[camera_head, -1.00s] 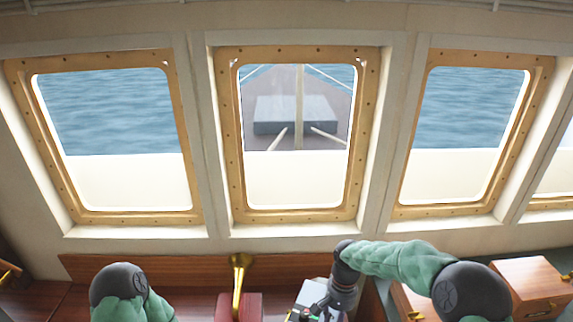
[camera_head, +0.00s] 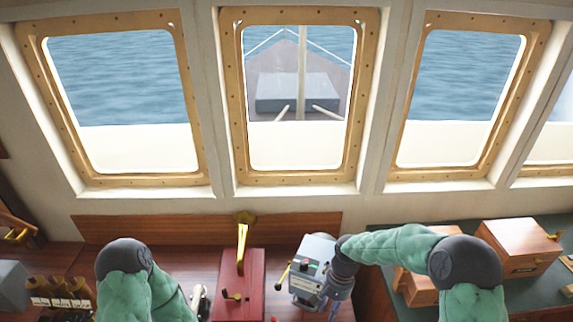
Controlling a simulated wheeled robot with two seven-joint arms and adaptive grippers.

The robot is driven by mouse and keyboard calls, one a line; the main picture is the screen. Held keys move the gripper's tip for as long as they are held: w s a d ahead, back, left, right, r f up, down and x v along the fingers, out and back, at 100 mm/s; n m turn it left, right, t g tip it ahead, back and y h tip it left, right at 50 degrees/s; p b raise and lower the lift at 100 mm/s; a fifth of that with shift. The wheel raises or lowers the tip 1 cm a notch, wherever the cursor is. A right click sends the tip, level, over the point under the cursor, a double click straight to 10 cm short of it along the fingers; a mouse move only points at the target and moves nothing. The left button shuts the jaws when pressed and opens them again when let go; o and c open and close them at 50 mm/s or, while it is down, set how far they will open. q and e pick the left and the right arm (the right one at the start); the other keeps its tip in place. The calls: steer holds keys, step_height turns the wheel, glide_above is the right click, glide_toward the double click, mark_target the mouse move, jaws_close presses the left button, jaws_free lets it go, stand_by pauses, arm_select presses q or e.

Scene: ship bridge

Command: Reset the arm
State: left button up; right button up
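My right arm, in green sleeves, reaches in from the right with its elbow raised. Its wrist points down, and my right gripper (camera_head: 335,297) is at the right side of a grey control box (camera_head: 316,252), overlapping it in the picture. I cannot tell whether they touch, and the fingertips are too small and hidden to read. My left arm (camera_head: 128,275) comes up at the lower left and bends down toward the bottom edge. My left gripper is not clearly in view. No held object is visible.
A red pedestal (camera_head: 239,284) with a brass lever (camera_head: 243,232) stands on the wooden console between the arms. Wooden boxes (camera_head: 519,246) sit on the green counter at the right. Several brass-topped items (camera_head: 62,290) are at the lower left. Windows (camera_head: 296,95) line the back wall.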

steer(key=s+a+f+t+b, duration=0.1)
steer(key=s+f+b, duration=0.5)
steer(key=f, duration=0.6)
steer(key=s+a+f+n+t+y+b, duration=0.1)
steer(key=s+f+b, duration=0.5)
steer(key=f, duration=0.6)
steer(key=s+a+f+y+b, duration=0.1)
steer(key=s+f+b, duration=0.5)
steer(key=f, duration=0.7)
steer(key=shift+s+t+b, duration=0.15)
steer(key=shift+t+b, duration=0.25)
steer(key=shift+b, duration=0.75)
